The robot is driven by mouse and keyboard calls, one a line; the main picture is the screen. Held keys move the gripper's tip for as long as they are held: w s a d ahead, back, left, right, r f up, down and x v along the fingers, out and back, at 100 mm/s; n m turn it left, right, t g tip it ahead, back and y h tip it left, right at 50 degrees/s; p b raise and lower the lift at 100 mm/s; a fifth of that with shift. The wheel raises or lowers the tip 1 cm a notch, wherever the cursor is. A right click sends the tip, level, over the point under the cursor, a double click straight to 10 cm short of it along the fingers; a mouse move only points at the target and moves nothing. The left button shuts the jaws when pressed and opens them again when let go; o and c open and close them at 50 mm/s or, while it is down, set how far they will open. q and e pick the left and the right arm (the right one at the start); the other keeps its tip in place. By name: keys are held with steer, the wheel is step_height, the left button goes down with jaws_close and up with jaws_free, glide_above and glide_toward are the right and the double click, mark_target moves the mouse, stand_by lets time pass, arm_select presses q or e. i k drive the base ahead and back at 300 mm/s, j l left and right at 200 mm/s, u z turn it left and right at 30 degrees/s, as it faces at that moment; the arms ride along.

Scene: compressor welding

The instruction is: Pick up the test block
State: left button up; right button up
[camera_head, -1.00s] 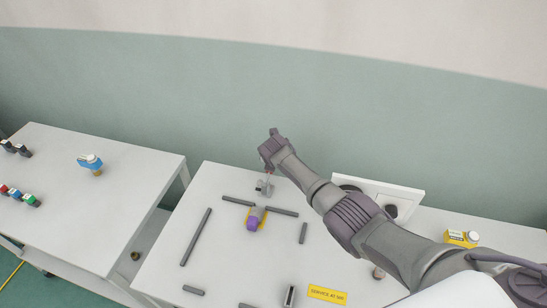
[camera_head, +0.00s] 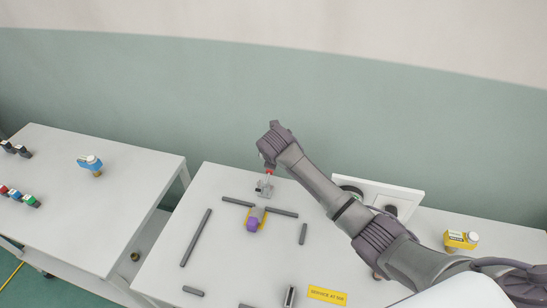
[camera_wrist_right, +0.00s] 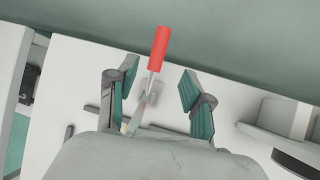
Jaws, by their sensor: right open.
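My right gripper (camera_head: 267,160) is over the back of the middle table. In the right wrist view its two green-padded fingers are apart (camera_wrist_right: 158,82), and nothing is gripped. A red-handled tool (camera_wrist_right: 158,48) with a metal shaft shows between and beyond the fingers; its red part also shows just below my gripper in the head view (camera_head: 268,173). Below it is a small grey fixture (camera_head: 264,188). A purple and yellow piece (camera_head: 254,220) lies in front of it. I cannot tell which thing is the test block. My left gripper is out of view.
Dark bars (camera_head: 196,237) lie around the middle table (camera_head: 225,265). A small upright metal-dark piece (camera_head: 289,296) stands near a yellow label (camera_head: 327,295). A white box (camera_head: 400,194) and yellow item (camera_head: 461,240) are to the right. A left table (camera_head: 75,225) holds coloured parts.

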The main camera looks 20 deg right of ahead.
mark_target(255, 219)
steer(key=k+j, duration=1.25)
